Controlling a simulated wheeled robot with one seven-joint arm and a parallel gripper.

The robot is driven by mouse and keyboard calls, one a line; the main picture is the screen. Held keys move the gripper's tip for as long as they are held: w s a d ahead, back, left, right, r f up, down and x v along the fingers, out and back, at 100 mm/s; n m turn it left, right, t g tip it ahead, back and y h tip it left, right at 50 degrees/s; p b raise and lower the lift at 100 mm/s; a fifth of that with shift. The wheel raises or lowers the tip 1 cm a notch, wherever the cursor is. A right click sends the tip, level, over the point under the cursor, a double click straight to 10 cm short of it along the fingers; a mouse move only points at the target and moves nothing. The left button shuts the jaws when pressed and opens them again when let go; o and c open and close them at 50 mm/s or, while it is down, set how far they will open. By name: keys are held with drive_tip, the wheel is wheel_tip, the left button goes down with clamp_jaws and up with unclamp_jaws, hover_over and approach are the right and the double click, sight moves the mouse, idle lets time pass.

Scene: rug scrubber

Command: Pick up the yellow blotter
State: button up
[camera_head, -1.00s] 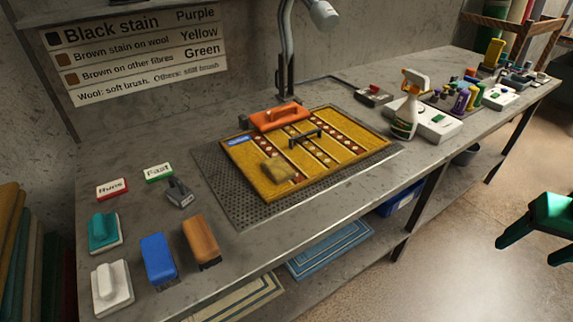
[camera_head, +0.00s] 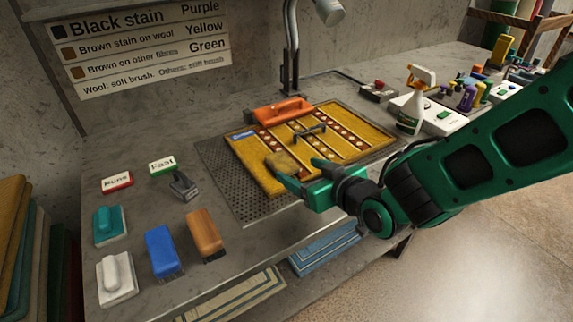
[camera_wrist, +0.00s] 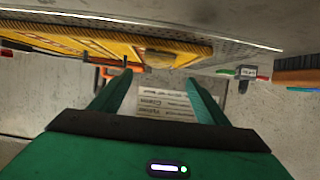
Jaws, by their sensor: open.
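A tan, yellowish patch or pad (camera_head: 282,165) lies on the lower left part of the yellow rug (camera_head: 262,180). I cannot tell whether it is the yellow blotter or a stain. A dark lump (camera_wrist: 160,59) shows on the rug in the wrist view. A small upright yellow block (camera_head: 502,47) stands far off at the back right, too small to identify. My gripper (camera_head: 305,174) is open and empty at the rug's front edge, just right of the tan patch. In the wrist view my gripper (camera_wrist: 160,95) has nothing between its fingers.
The rug lies on a perforated plate (camera_head: 225,178) with an orange clamp (camera_head: 283,110) at its back edge. Teal (camera_head: 109,224), white (camera_head: 116,279), blue (camera_head: 162,252) and orange (camera_head: 205,234) hand tools stand left. A spray bottle (camera_head: 411,110) stands right. A lamp (camera_head: 290,45) rises behind.

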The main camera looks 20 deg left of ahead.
sight(280, 159)
drive_tip(key=x, duration=1)
drive_tip(key=shift+w+d, duration=0.1)
drive_tip(key=shift+w, duration=0.1)
drive_tip(key=c, duration=1.1)
drive_tip(key=shift+r, duration=0.1)
